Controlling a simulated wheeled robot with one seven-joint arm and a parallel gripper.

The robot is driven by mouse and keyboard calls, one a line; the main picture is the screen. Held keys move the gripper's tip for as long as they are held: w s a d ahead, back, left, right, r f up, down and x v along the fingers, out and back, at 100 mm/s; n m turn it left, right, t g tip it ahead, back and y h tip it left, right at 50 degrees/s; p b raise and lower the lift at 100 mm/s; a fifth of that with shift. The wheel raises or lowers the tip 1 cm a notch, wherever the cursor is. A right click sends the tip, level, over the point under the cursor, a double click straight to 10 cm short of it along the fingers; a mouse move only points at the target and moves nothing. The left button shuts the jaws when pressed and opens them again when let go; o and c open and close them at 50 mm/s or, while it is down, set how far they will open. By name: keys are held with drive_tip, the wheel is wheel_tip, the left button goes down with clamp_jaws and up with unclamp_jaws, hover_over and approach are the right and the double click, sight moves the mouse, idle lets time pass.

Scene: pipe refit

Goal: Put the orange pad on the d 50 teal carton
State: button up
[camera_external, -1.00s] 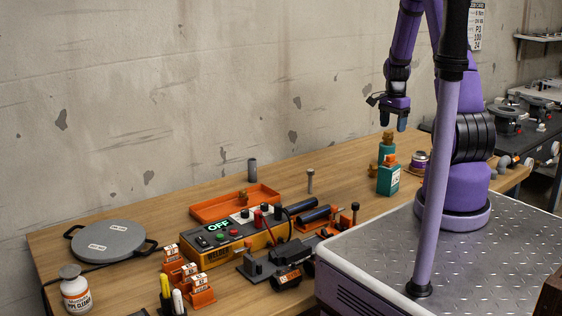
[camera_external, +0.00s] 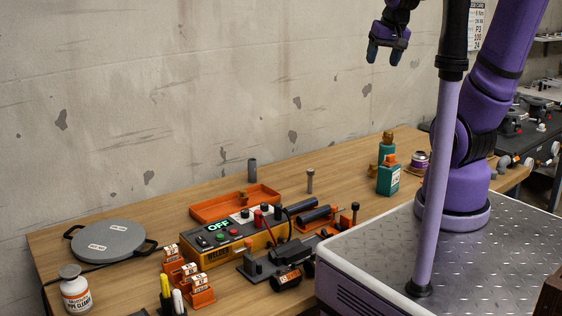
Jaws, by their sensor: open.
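A teal carton (camera_external: 388,181) with a white label stands on the wooden bench, left of my base; its print is too small to read. The orange pad (camera_external: 390,159) appears to rest on top of this carton, touching it. My gripper (camera_external: 384,57) is open and empty, high above the bench and up and slightly left of the carton. Its two fingers point down, clear of everything.
A teal container (camera_external: 387,150) with a brown top stands just behind the carton, with a brownish piece beside it. A purple-banded tin (camera_external: 419,162) is to the right. A welder box (camera_external: 235,240), an orange tray (camera_external: 208,210) and a grey disc (camera_external: 108,241) occupy the bench's left.

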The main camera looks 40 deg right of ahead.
drive_tip(key=s+a+r+n+t, duration=0.1)
drive_tip(key=s+a+r+n, duration=0.2)
drive_tip(key=s, duration=0.6)
drive_tip(key=shift+s+a+n, duration=0.2)
drive_tip(key=shift+a+n, duration=0.65)
drive_tip(key=shift+n, duration=0.25)
